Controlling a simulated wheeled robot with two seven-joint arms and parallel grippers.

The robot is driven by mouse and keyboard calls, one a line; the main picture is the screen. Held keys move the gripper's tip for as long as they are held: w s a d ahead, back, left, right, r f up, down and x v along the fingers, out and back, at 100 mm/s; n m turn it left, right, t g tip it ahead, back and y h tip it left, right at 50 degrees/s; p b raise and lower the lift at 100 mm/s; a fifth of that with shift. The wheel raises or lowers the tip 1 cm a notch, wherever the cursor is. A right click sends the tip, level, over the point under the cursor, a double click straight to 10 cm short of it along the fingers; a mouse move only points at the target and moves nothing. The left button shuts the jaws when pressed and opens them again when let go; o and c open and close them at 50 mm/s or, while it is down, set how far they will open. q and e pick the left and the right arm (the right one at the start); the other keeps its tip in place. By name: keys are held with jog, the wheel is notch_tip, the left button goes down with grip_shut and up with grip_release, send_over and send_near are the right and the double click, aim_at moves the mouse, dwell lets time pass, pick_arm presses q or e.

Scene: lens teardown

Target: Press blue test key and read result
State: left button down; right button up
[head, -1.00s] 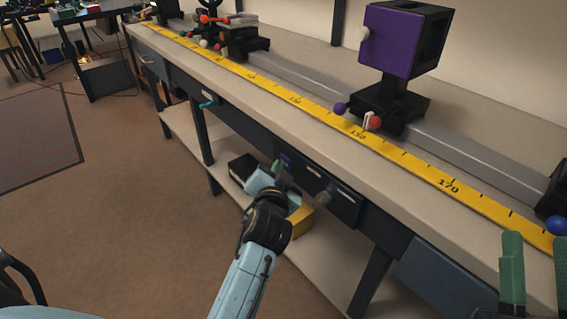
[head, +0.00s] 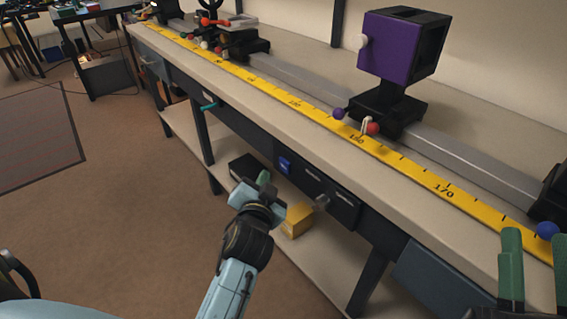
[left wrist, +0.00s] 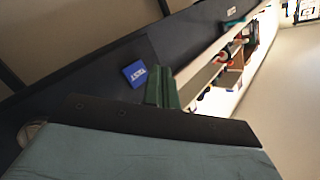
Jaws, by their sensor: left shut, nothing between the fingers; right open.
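The blue test key (head: 285,165) is on the dark control panel (head: 318,190) under the bench's front edge. In the left wrist view the key (left wrist: 135,74) shows its lettering TEST upside down. My left gripper (head: 264,177) has its green fingers closed and empty, to the left of the key and apart from it. The closed fingers also show in the left wrist view (left wrist: 162,88). Small pale labels sit on the panel, too small to read. My right gripper (head: 537,240) is open at the lower right, over the bench edge. I see no readable result.
A yellow box (head: 297,221) and a black box (head: 246,168) lie on the lower shelf. On the bench, a purple housing (head: 398,44) stands on the rail beside a yellow ruler (head: 350,139). Open floor lies left.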

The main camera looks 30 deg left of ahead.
pick_arm(q)
jog(key=shift+s+a+p, duration=0.2)
jog(key=shift+s+a, duration=0.05)
jog(key=shift+s, duration=0.35)
jog(key=shift+s+a+p, duration=0.15)
jog(key=shift+s+a, duration=0.05)
jog(key=shift+s, duration=0.4)
